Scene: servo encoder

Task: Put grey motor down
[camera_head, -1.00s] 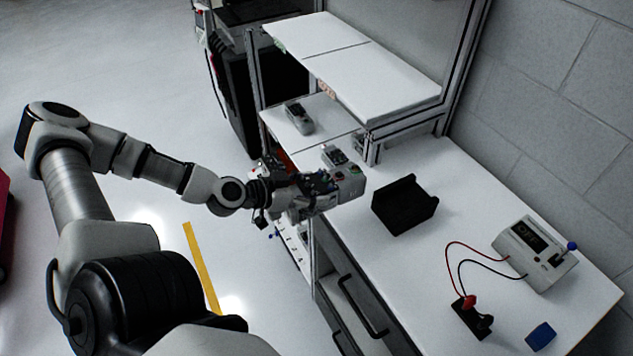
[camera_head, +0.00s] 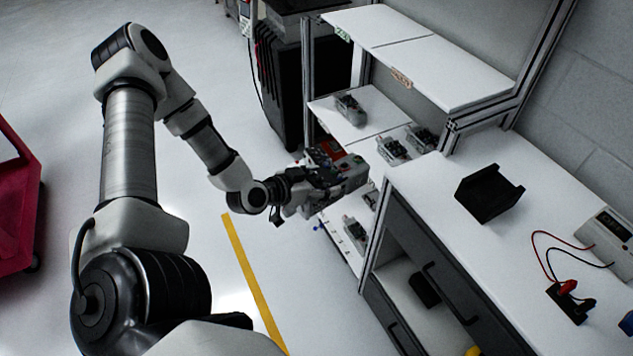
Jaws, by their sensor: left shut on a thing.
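My left gripper (camera_head: 318,181) is shut on a grey motor (camera_head: 350,174), a boxy light grey body. It holds the motor at the left end of the workbench, in front of the shelf unit. The gripper's fingers partly hide the motor, and I cannot tell whether the motor touches any surface. More grey motors stand on the middle shelf (camera_head: 368,122): one at the back left (camera_head: 350,109) and two at the right (camera_head: 391,149). Lower down, other grey units (camera_head: 355,231) sit on a lower shelf beside the bench. My right gripper is not in view.
The white workbench (camera_head: 432,190) carries a black open holder (camera_head: 489,193), a meter (camera_head: 608,236) with red and black leads, and a black terminal block (camera_head: 568,302). An upper shelf (camera_head: 440,70) overhangs the middle one. A red cart (camera_head: 18,205) stands at far left.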

